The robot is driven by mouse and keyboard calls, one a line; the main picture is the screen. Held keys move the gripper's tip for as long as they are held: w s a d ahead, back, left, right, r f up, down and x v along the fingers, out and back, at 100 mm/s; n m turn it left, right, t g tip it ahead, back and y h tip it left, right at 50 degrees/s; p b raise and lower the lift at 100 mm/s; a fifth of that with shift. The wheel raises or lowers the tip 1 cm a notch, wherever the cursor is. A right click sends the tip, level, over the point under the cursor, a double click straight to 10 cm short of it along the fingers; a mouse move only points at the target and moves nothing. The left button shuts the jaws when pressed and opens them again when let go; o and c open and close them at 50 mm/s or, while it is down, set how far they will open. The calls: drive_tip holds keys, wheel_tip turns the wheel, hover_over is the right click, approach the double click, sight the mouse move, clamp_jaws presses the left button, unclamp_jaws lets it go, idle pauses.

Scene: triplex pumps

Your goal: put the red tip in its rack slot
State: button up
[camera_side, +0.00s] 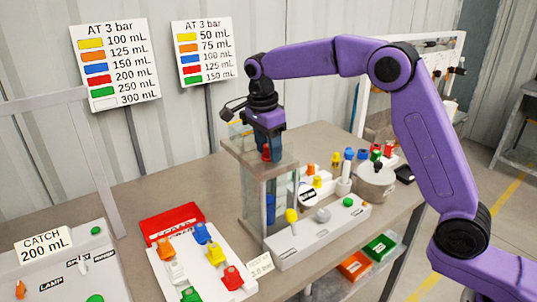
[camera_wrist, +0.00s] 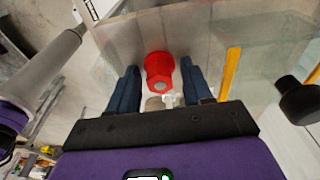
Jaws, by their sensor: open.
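A red tip (camera_side: 267,153) is at the top of the glass-walled box, between and just below my gripper's fingers. In the wrist view the red tip (camera_wrist: 160,72) shows its hexagonal end between my two dark blue fingers, with a gap on both sides. My gripper (camera_side: 268,145) points down over the box and is open, also seen in the wrist view (camera_wrist: 160,83). A white board (camera_side: 200,262) at the front holds orange, blue, white, yellow, red and green pieces. Another red piece (camera_side: 232,278) sits on its right side. I cannot tell which place is the red tip's slot.
The glass box (camera_side: 268,195) stands close around my gripper. A grey-white panel (camera_side: 318,232) with a yellow knob is in front of it. A red tray (camera_side: 172,222) lies left. Several small coloured pieces and a round pot (camera_side: 374,180) stand right. Two signs (camera_side: 115,62) are behind.

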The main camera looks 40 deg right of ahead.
drive_tip(key=c, duration=0.9)
drive_tip(key=shift+r, duration=0.15)
